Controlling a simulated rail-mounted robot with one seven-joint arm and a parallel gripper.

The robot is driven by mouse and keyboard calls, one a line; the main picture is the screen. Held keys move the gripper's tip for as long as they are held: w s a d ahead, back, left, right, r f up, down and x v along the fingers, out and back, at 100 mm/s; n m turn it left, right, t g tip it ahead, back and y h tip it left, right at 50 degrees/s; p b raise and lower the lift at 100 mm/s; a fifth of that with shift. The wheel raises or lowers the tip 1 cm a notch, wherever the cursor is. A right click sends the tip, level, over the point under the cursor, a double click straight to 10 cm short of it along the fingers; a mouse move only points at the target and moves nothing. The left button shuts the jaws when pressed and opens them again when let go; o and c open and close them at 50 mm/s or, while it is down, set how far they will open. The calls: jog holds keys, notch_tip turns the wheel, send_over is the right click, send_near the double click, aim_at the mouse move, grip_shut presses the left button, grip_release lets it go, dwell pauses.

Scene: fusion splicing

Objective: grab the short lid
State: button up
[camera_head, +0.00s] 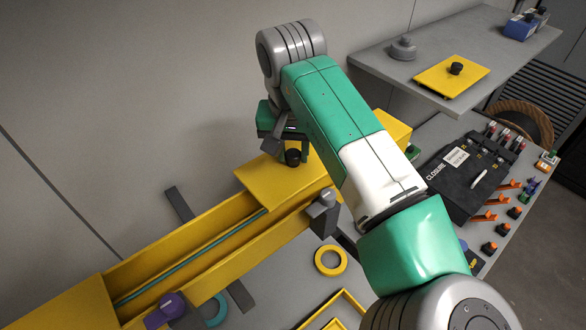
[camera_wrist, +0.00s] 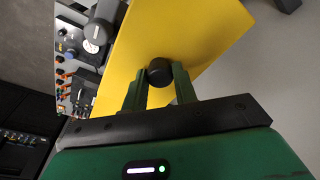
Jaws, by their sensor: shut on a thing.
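The short lid (camera_head: 268,186) is a flat yellow plate with a black round knob. It lies at the far end of the yellow trough, partly hidden behind my arm in the head view. Whether it rests on the trough or is slightly raised, I cannot tell. In the wrist view, the lid (camera_wrist: 197,38) spreads out beyond the fingers, tilted in the picture. My gripper (camera_wrist: 159,76) is shut on the black knob (camera_wrist: 159,71), one green finger on each side. In the head view, my gripper (camera_head: 287,148) is over the lid, its fingers partly hidden.
The open trough (camera_head: 190,258) runs toward the lower left with a teal cable inside. A grey clamp post (camera_head: 323,212) stands close to the lid. A shelf (camera_head: 400,72) at upper right holds another yellow plate (camera_head: 452,76) with a black knob. A black closure box (camera_head: 468,175) is at right.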

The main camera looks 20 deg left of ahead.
aim_at(293, 154)
notch_tip(293, 154, up, 13)
jog(key=shift+f+b, duration=0.2)
jog(key=shift+b, duration=0.15)
